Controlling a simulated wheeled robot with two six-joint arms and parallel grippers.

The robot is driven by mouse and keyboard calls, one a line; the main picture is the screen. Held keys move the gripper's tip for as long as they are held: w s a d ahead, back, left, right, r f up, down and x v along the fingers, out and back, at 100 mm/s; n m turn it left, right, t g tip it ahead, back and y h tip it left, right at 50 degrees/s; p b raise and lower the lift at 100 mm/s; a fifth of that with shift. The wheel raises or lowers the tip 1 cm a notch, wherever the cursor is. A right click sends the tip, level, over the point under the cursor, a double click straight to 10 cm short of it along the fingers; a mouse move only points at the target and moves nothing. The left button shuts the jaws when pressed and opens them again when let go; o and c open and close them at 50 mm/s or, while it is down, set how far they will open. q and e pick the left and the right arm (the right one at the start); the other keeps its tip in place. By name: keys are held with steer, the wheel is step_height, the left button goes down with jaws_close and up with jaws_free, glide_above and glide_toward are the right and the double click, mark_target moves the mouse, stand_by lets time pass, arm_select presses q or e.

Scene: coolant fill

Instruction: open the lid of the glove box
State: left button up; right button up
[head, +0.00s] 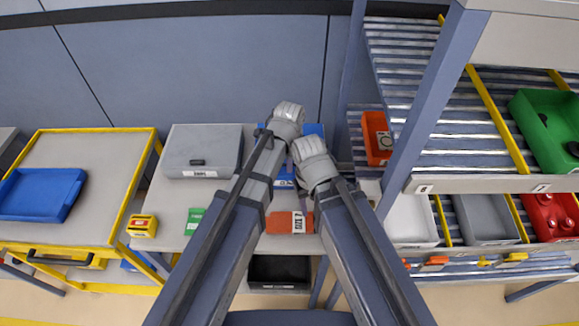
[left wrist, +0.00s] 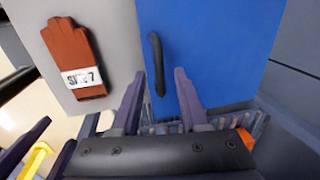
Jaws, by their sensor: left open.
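The glove box is blue (head: 284,177) and largely hidden behind my arms in the head view. In the left wrist view its flat blue lid (left wrist: 215,55) looks closed, with a dark upright bar handle (left wrist: 156,62) near its left edge. My left gripper (left wrist: 158,75) is open, its two fingers pointing at the lid on either side of the handle. I cannot tell how deep the fingers reach around it. My right gripper hand (head: 315,163) is beside the left one, over the near side of the box; its fingers are hidden in the head view.
An orange-red glove (left wrist: 80,55) tagged size 7 lies on the grey table (head: 180,215), near the box. A grey case (head: 203,145), a green item (head: 194,221) and a yellow box (head: 142,226) are to the left. A shelf rack post (head: 430,95) stands to the right.

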arm_select(q)
steer(key=shift+f, duration=0.25)
jaws_close()
stand_by(1.4)
